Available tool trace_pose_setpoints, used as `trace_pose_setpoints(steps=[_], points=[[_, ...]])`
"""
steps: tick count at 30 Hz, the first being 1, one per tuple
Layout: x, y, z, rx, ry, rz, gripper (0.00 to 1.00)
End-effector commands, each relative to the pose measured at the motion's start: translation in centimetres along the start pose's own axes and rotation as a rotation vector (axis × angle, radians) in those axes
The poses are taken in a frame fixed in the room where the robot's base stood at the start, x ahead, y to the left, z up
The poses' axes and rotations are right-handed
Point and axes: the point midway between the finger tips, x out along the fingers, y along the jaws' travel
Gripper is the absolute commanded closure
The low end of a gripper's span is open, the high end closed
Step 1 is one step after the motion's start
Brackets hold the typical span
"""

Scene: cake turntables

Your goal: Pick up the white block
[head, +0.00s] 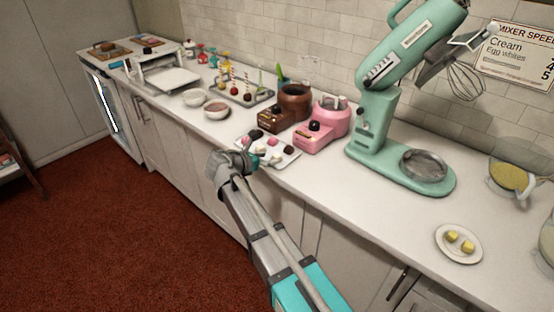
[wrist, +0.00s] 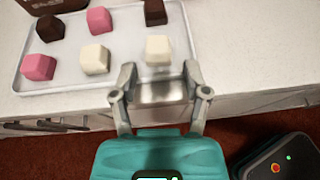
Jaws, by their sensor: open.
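Two white blocks sit on a white tray (wrist: 60,85) in the wrist view. One white block (wrist: 158,50) lies just beyond my gripper's fingertips, in line with the gap between them. The other white block (wrist: 94,59) is to the left, outside the fingers. My gripper (wrist: 159,75) is open and empty at the tray's near edge. In the head view my gripper (head: 250,161) is at the counter's front edge beside the tray (head: 288,158), and its wrist partly hides the near blocks.
Pink blocks (wrist: 99,20) and dark brown blocks (wrist: 50,28) share the tray. Behind it stand a pink melting pot (head: 327,118) and a brown one (head: 293,101). A teal mixer (head: 375,120) is to the right.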

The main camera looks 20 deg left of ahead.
Motion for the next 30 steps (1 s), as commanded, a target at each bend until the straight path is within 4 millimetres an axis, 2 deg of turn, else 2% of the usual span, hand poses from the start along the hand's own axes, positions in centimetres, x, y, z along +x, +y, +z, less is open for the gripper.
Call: trace_pose_setpoints(steps=[8, 21, 30], points=[[0.8, 0.1, 0.0, 0.001, 0.0, -0.002, 0.4], [5.0, 0.2, 0.1, 0.001, 0.0, -0.002, 0.4], [5.2, 0.2, 0.3, 0.001, 0.0, -0.001, 0.4]])
